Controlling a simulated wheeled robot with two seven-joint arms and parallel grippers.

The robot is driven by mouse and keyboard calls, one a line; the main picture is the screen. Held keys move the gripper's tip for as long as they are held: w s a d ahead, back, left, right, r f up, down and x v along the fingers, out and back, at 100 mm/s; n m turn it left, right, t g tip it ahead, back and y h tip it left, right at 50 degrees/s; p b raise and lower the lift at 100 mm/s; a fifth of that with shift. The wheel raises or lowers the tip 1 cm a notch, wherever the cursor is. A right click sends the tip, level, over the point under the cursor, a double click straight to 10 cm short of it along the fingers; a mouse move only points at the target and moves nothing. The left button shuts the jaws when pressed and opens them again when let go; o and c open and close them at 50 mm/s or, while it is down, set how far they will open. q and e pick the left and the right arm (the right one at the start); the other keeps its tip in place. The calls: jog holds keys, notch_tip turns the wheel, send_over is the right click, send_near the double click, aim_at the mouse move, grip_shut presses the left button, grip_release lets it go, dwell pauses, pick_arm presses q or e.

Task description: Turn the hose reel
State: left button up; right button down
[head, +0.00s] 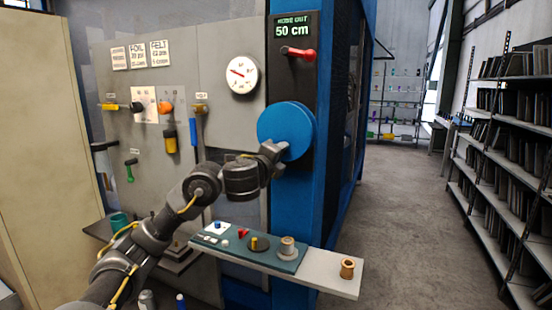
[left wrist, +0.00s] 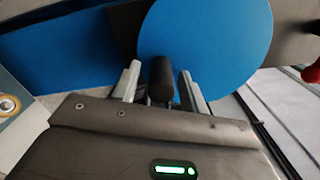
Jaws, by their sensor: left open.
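The hose reel is a round blue disc (head: 284,122) on the front of the blue column; it also fills the upper middle of the left wrist view (left wrist: 215,40). A dark, rounded handle (left wrist: 161,76) stands out at the disc's lower edge. My left gripper (head: 274,152) is at the lower left of the disc in the head view. In the left wrist view its open fingers (left wrist: 158,84) stand one on each side of the handle, with gaps visible. The handle is hidden in the head view. A display (head: 292,27) above reads "HOSE OUT 50 cm". My right gripper is not in view.
A red lever (head: 298,54) sits above the disc and a round gauge (head: 242,74) to its upper left. A shelf (head: 325,280) with spools and small parts juts out below my left forearm. The floor (head: 410,220) at right is clear.

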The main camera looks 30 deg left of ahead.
pick_arm(q)
jog(key=s+d+p, duration=0.1)
jog(key=s+p, duration=0.6)
jog(key=s, duration=0.3)
jog(key=shift+s+d, duration=0.3)
jog(key=shift+d, duration=0.1)
